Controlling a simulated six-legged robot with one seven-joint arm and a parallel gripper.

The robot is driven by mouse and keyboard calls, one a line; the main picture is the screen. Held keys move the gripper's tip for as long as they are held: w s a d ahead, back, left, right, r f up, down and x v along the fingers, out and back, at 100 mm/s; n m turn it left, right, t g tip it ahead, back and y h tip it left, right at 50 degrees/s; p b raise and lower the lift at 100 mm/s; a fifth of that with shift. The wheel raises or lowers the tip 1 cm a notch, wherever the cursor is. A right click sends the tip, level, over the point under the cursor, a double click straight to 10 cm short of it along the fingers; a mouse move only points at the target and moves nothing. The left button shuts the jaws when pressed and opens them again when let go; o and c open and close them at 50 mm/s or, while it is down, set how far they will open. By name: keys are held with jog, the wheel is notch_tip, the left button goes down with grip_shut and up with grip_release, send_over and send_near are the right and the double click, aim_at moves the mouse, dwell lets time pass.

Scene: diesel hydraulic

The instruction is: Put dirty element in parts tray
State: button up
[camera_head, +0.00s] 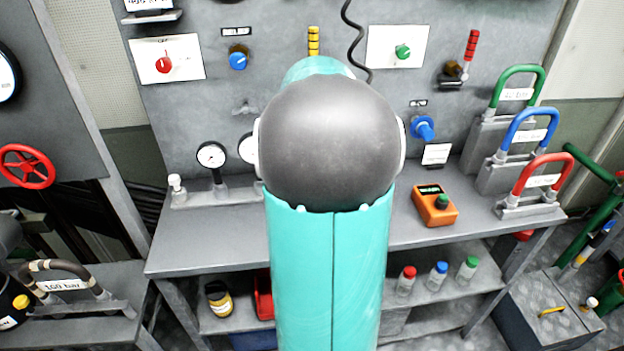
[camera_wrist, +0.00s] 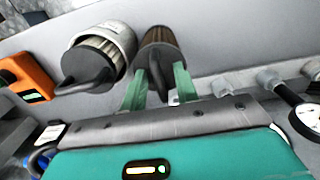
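In the wrist view, a brown pleated element (camera_wrist: 162,45) with a dark handle sits at top centre. A paler pleated element (camera_wrist: 97,62) with a dark end cap and handle is to its left, inside a light rim. My gripper (camera_wrist: 160,78) has its two green fingers apart, on either side of the brown element's handle. I cannot tell whether they touch it. In the head view my own arm hides the gripper and both elements. I cannot make out a parts tray for certain in either view.
An orange handheld device (camera_head: 435,205) lies on the grey bench (camera_head: 420,235). A pressure gauge (camera_head: 211,155) stands at the bench's left. Green, blue and red handles (camera_head: 545,170) rise at the right. Small capped bottles (camera_head: 438,276) stand on the shelf below.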

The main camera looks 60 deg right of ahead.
notch_tip(320, 180, up, 12)
jog(key=shift+r, duration=0.2)
dwell(0.4)
